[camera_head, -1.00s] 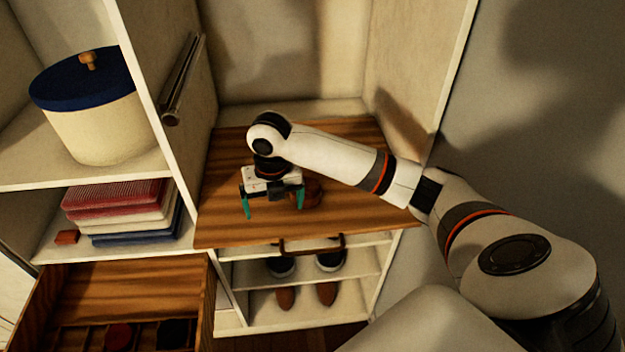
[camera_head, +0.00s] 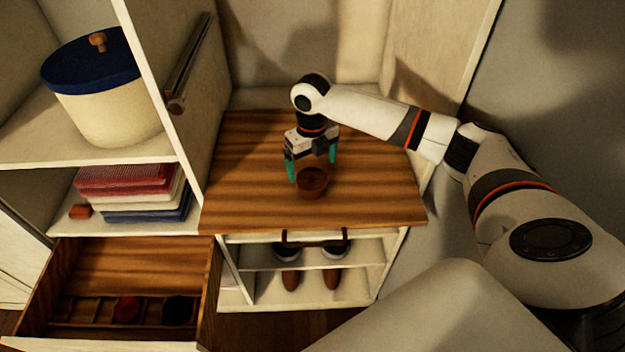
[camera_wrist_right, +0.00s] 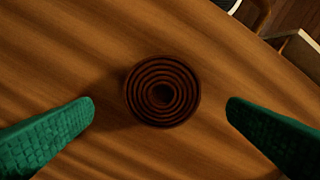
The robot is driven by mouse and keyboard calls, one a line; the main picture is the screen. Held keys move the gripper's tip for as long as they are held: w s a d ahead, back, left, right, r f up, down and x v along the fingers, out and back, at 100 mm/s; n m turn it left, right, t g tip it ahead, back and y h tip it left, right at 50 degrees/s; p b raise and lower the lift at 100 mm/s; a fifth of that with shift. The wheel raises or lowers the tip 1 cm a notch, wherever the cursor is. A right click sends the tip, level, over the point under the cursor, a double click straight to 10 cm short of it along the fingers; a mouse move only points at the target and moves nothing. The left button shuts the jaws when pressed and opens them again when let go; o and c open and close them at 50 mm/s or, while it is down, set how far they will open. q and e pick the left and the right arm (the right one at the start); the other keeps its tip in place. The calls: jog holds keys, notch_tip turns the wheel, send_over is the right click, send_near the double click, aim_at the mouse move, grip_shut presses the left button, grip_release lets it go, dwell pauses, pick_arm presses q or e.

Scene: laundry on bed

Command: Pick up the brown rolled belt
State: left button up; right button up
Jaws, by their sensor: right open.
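The brown rolled belt (camera_head: 312,183) lies as a round coil on the wooden shelf top (camera_head: 260,200). In the right wrist view the belt (camera_wrist_right: 162,90) shows from above as dark rings, between the two green fingers and apart from both. My right gripper (camera_head: 312,178) is open and points down at the belt. In the wrist view the right gripper (camera_wrist_right: 160,110) has a wide gap on each side of the coil. My left gripper is not in view.
An open drawer (camera_head: 60,325) with a red and a dark rolled item is at lower left. Folded cloths (camera_head: 130,190) and a blue-lidded basket (camera_head: 95,105) are on the left shelves. Shoes (camera_head: 332,278) stand below the wooden top. A cabinet wall (camera_head: 200,110) rises left of it.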

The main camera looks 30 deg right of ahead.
aim_at(312, 177)
jog(key=f, duration=0.2)
jog(key=f+p, duration=0.1)
jog(key=shift+a+f, duration=0.2)
jog(key=shift+f, duration=0.15)
jog(key=shift+d+f, duration=0.1)
jog(key=shift+f, duration=0.25)
jog(key=shift+c, duration=0.6)
jog(key=shift+r, duration=0.1)
jog(key=c, duration=1.1)
